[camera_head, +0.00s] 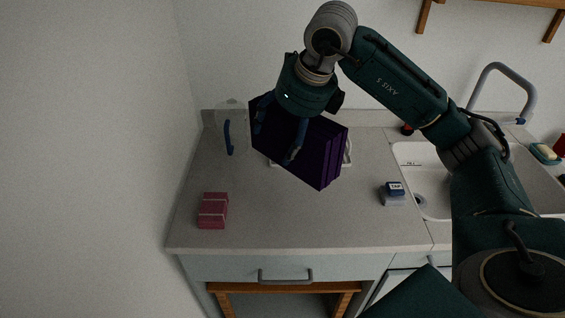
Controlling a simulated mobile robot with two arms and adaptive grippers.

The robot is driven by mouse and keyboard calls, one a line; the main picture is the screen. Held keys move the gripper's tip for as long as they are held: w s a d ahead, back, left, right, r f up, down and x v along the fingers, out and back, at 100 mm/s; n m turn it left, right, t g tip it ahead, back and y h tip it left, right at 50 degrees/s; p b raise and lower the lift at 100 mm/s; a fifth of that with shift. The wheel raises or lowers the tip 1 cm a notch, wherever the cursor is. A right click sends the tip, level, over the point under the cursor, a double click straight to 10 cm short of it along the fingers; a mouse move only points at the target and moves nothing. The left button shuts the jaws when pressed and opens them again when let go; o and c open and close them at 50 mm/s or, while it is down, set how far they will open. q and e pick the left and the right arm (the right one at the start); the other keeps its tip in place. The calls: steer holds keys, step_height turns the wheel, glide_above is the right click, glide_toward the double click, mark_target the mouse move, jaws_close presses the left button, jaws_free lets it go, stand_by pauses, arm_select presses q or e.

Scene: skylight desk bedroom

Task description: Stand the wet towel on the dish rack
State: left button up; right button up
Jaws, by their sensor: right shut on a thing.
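My right gripper (275,143) is shut on a dark purple, flat, folded thing (322,158), which I take to be the wet towel. It is held tilted, and its fingers lie across its upper left part. A white rack (349,153) stands on the counter behind the towel. Only small parts of the rack show at the towel's right edge and below it. I cannot tell whether the towel touches the rack. My left gripper is not in view.
A clear jug with a blue handle (228,138) stands left on the grey counter (290,222). A red packet (213,211) lies front left. A small blue-topped box (395,194) is right, beside the white sink (411,160). The counter's front middle is clear.

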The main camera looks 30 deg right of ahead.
mark_target(281, 114)
step_height(281, 114, up, 6)
steer(key=shift+r, duration=0.1)
steer(key=shift+s+a+f+n, duration=0.15)
steer(key=shift+a+f+n, duration=0.15)
steer(key=shift+f+n, duration=0.15)
steer(key=s+a+f+n+g, duration=0.4)
steer(key=s+f+n, duration=0.3)
steer(key=n, duration=0.9)
steer(key=s+a+f+n+g+h, duration=0.1)
steer(key=s+a+f+n+g, duration=0.3)
steer(key=n, duration=1.2)
steer(key=s+a+f, duration=0.3)
steer(key=s+f, duration=0.1)
steer(key=shift+s+f+g, duration=0.25)
steer(key=shift+s+g, duration=0.15)
steer(key=shift+d, duration=0.1)
